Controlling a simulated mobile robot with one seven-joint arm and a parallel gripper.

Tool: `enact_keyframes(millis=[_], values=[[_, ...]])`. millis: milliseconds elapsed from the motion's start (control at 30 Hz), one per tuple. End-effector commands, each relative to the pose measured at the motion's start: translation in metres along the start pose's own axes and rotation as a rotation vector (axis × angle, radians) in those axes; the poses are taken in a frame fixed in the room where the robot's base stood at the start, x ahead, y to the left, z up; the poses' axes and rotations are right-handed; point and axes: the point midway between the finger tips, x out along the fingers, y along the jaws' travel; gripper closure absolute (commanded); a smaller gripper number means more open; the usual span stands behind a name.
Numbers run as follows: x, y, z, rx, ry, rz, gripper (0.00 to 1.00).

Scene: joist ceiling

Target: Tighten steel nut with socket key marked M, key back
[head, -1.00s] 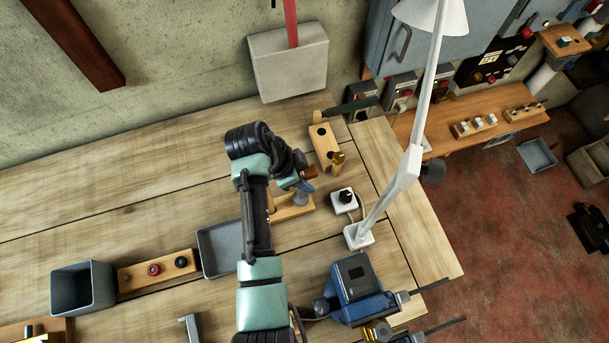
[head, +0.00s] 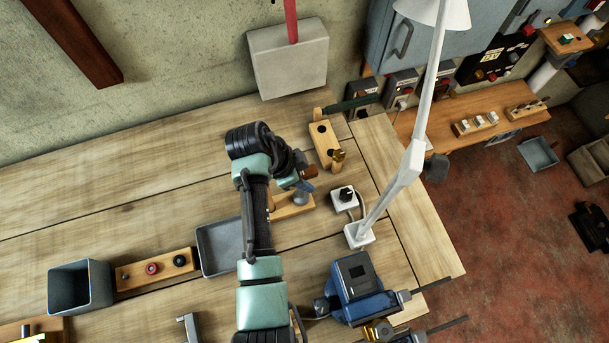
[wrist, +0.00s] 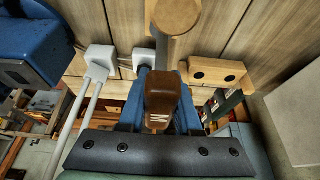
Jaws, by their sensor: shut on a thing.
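My gripper (head: 304,184) is shut on a brown-handled key (wrist: 160,95) with a white M on its handle; the brown handle also shows in the head view (head: 310,173). The gripper is low over a small wooden block (head: 292,210) on the bench. A grey round metal piece (head: 300,198) shows at this block, just below the gripper. I cannot tell whether it is the steel nut.
A white switch box (head: 343,198) and a lamp base (head: 358,235) stand close to the right. A blue machine (head: 356,285) is at the front right. A grey tray (head: 218,246), a wooden knob block (head: 155,270) and a grey bin (head: 82,287) lie left. Bench at back left is clear.

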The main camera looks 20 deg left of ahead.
Motion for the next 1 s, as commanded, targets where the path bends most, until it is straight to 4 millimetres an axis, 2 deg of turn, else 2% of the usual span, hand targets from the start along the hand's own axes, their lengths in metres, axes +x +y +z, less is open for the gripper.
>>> enact_keyframes(millis=[467, 833, 867, 1000], values=[[0.004, 0.0, 0.002, 0.0, 0.001, -0.001, 1.0], [0.02, 0.0, 0.008, -0.001, 0.0, 0.0, 1.0], [0.018, 0.0, 0.008, 0.0, 0.0, -0.001, 0.64], [0.017, 0.0, 0.007, 0.0, 0.0, -0.001, 0.39]])
